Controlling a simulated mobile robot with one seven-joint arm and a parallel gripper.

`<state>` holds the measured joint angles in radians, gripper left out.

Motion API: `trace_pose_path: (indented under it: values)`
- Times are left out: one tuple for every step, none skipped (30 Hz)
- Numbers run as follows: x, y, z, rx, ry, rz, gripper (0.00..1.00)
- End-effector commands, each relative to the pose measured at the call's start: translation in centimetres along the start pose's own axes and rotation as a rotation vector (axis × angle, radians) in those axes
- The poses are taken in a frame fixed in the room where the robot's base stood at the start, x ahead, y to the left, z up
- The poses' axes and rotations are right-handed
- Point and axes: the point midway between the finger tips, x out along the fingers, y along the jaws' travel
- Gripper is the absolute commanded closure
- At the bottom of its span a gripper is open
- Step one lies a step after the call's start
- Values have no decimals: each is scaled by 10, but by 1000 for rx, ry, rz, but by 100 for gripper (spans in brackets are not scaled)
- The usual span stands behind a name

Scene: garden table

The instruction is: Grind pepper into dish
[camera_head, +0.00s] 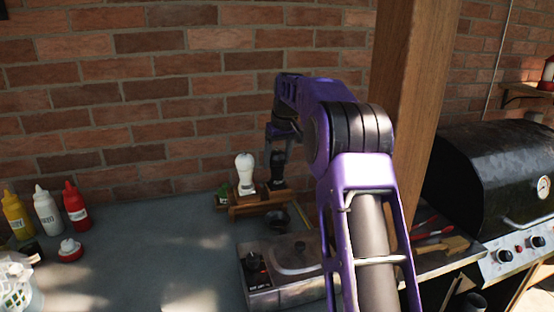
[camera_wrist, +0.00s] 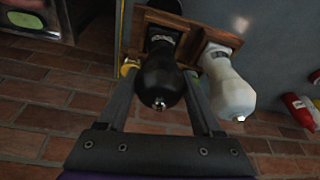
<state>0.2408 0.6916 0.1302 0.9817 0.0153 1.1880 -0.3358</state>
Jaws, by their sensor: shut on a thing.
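A black pepper grinder (camera_head: 277,172) stands upright in a wooden rack (camera_head: 250,208) by the brick wall. A white grinder (camera_head: 245,174) stands to its left in the same rack. My gripper (camera_head: 279,146) reaches down from above and is shut on the black grinder. In the wrist view my gripper (camera_wrist: 160,76) has one finger on each side of the black grinder (camera_wrist: 163,82), with the white grinder (camera_wrist: 231,92) just right of the right finger. A small dark dish (camera_head: 277,221) sits in front of the rack; its inside is hard to make out.
Yellow, white and red squeeze bottles (camera_head: 76,208) stand at the left. A wooden post (camera_head: 410,100) and a black grill (camera_head: 490,175) are at the right. The grey counter (camera_head: 150,250) is mostly clear left of centre.

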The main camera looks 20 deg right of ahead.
Motion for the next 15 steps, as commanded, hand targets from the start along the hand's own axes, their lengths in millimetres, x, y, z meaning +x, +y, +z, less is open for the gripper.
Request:
trace_pose_path:
  values:
    - [0,-1,0,14,0,5,100]
    - [0,-2,0,33,-1,11,100]
    - [0,-2,0,68,-1,22,100]
    - [0,-2,0,101,-1,33,100]
    - [0,-2,0,135,-2,44,100]
    - [0,-2,0,185,-1,61,100]
    - [0,-2,0,220,0,72,100]
    - [0,-2,0,258,0,83,100]
    - [0,-2,-1,306,1,97,100]
    - [0,-2,-1,342,0,109,100]
    - [0,-2,-1,379,0,120,100]
    - [0,-2,-1,425,0,135,100]
    - [0,-2,0,459,0,146,100]
    - [0,-1,0,491,-1,156,100]
    - [0,-1,0,527,-1,167,100]
